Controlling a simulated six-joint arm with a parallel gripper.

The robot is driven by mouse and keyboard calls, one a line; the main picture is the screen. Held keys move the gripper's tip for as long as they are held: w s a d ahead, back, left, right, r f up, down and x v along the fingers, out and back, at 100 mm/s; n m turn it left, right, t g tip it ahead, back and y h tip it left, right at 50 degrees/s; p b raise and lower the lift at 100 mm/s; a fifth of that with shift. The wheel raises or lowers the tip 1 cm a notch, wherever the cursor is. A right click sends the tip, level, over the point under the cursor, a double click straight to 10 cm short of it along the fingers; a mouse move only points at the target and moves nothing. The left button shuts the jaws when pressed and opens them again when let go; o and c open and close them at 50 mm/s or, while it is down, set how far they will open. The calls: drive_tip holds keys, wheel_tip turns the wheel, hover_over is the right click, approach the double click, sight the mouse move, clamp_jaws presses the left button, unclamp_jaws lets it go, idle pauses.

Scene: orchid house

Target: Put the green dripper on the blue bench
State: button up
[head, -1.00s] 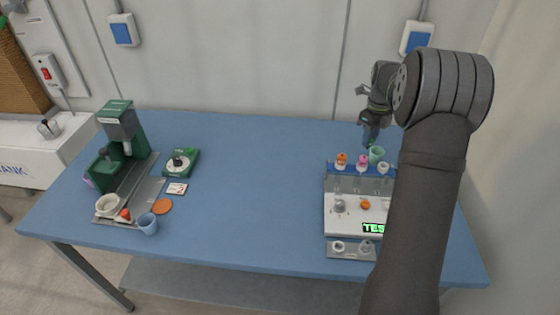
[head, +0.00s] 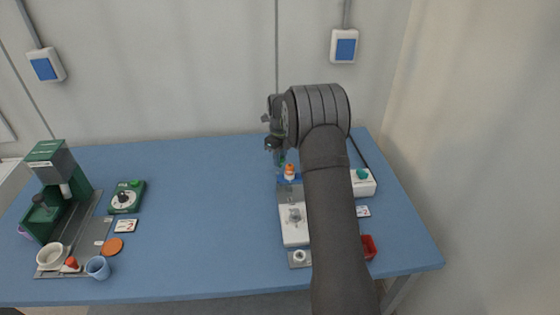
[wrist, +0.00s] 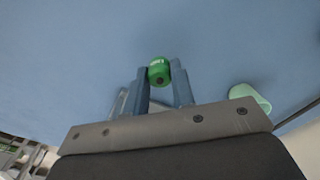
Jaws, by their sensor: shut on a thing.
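The green dripper (wrist: 158,71) is held between the fingertips of my gripper (wrist: 161,79) in the wrist view. The blue bench surface (wrist: 70,60) fills the background past it; I cannot tell the gap between them. In the head view my gripper (head: 277,150) points down over the back part of the blue bench (head: 200,180). The green dripper (head: 282,161) shows there as a small green spot, just behind and left of an orange-topped piece (head: 289,171) on the rack. My forearm hides much of the rack.
A pale green cup (wrist: 250,97) is close to the right of my gripper. A white device (head: 294,226) stands in front. A white box (head: 363,183) and red tray (head: 369,247) lie at right. The bench is clear between the green timer (head: 126,197) and the rack.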

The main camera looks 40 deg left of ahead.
drive_tip(key=shift+f, duration=0.75)
drive_tip(key=shift+f, duration=0.1)
drive_tip(key=o, duration=1)
drive_tip(key=shift+c, duration=0.2)
wheel_tip(320, 180, up, 12)
